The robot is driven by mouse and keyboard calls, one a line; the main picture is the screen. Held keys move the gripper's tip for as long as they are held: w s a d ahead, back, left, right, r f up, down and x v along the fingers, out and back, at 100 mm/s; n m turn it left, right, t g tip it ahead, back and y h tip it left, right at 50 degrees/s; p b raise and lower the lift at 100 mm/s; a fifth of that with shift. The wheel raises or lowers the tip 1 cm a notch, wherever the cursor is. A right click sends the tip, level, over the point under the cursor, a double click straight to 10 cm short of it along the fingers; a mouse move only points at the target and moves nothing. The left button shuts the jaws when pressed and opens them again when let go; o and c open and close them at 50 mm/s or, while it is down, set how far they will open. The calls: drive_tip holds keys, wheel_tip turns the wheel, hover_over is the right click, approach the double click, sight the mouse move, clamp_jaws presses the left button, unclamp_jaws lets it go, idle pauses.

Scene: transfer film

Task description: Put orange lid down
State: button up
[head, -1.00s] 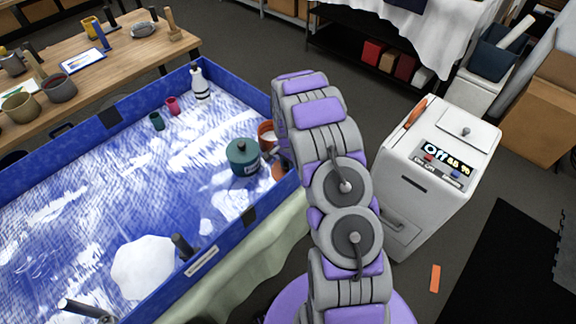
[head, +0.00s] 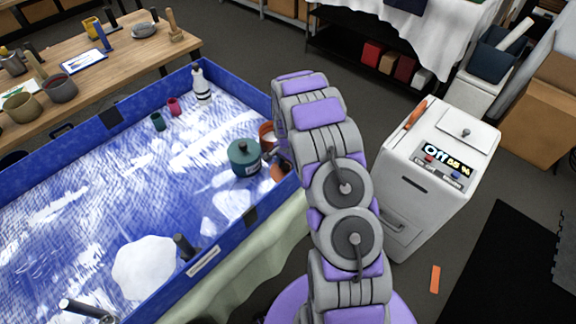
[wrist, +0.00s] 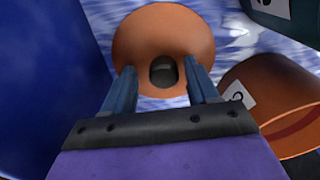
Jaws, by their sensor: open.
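The orange lid (wrist: 160,35) lies on the blue-and-white surface in the wrist view, with its dark knob between my fingertips. My gripper (wrist: 160,67) is open, one finger on each side of the knob with gaps visible. In the head view, the orange lid (head: 279,172) shows as a small orange patch near the tray's right wall, partly hidden by my arm. The orange pot (wrist: 270,92) is open and labelled, right of my gripper in the wrist view. In the head view, the pot (head: 267,131) is partly behind my arm.
A teal lidded pot (head: 244,158) stands left of the lid in the blue-walled tray (head: 232,226). Small teal and pink cups and a white bottle (head: 202,87) stand farther back. A white machine (head: 430,170) stands right of my arm. Much of the tray floor is clear.

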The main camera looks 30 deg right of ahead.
sight(288, 166)
wheel_tip(288, 166, up, 13)
drive_tip(key=p, duration=0.3)
drive_tip(key=s+a+r+n, duration=0.4)
drive_tip(key=s+a+r, duration=0.3)
drive_tip(key=s+r, duration=0.45)
drive_tip(key=s+a+r+n, duration=0.3)
drive_tip(key=s, duration=0.6)
drive_tip(key=s+a+r+n+g, duration=0.1)
drive_tip(key=s+a+r+n, duration=0.2)
drive_tip(key=s, duration=0.7)
drive_tip(key=s+a+r+n, duration=0.3)
drive_tip(key=s+r, duration=0.1)
drive_tip(key=s, duration=0.5)
drive_tip(key=shift+s+a+r+n+g, duration=0.3)
drive_tip(key=shift+a+r+g, duration=0.05)
drive_tip(key=shift+a+g, duration=0.05)
